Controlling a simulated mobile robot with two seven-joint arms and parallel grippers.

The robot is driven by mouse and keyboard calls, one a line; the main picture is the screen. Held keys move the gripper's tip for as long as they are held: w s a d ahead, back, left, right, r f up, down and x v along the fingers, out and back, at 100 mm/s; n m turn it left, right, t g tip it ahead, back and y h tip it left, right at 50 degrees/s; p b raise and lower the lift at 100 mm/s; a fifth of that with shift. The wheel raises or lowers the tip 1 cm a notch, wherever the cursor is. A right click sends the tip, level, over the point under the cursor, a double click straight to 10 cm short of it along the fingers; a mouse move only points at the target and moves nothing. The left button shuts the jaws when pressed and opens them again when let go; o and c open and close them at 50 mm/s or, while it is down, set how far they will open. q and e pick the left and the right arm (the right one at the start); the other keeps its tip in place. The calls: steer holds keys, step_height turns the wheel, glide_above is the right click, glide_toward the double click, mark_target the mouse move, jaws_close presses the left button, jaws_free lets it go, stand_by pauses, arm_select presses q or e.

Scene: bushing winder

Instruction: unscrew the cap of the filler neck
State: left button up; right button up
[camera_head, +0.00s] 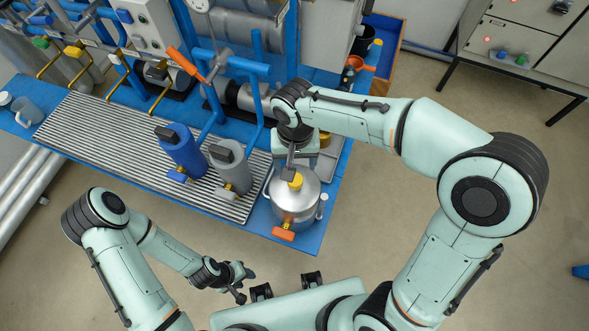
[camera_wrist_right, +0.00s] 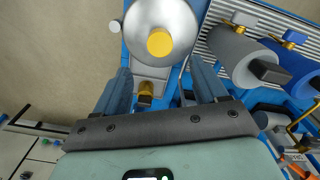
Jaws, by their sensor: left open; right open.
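A yellow cap (camera_head: 295,181) tops a shiny metal vessel (camera_head: 309,203) at the table's front corner; I take it for the filler neck cap. In the right wrist view the round cap (camera_wrist_right: 159,42) and the vessel (camera_wrist_right: 178,22) lie beyond the fingertips. My right gripper (camera_head: 290,168) is open and empty. It is close to the cap from behind, partly overlapping it in the head view; contact is not visible. In the wrist view its fingers (camera_wrist_right: 165,76) stand apart on either side below the cap. My left gripper (camera_head: 242,280) is open and empty, off the table's front.
An orange-handled valve (camera_head: 283,234) sticks out at the vessel's front. A grey canister (camera_head: 232,165) and a blue canister (camera_head: 182,150) stand on the ribbed grate (camera_head: 95,143) to the left. A brass fitting (camera_wrist_right: 145,88) is behind the vessel. Blue pipes crowd the back.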

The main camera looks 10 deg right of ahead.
mark_target(295, 179)
arm_select(q)
steer(key=shift+s+f+b, duration=0.25)
steer(key=shift+f+b, duration=0.1)
steer(key=shift+f, duration=0.2)
arm_select(e)
step_height(295, 179, down, 9)
steer(key=shift+w+f, duration=0.1)
steer(key=shift+f, duration=0.05)
steer(key=c, duration=1.2)
arm_select(q)
steer(key=shift+w+r+p, duration=0.25)
steer(key=shift+r+p, duration=0.1)
steer(key=shift+r, duration=0.1)
arm_select(e)
steer(key=n, duration=0.4)
steer(key=shift+n, duration=0.4)
steer(key=shift+c, duration=0.2)
steer(key=n, duration=0.3)
steer(key=shift+p, duration=0.35)
arm_select(q)
steer(key=shift+w+r, duration=0.4)
steer(key=shift+r, duration=0.15)
arm_select(e)
steer(key=shift+n, duration=0.7)
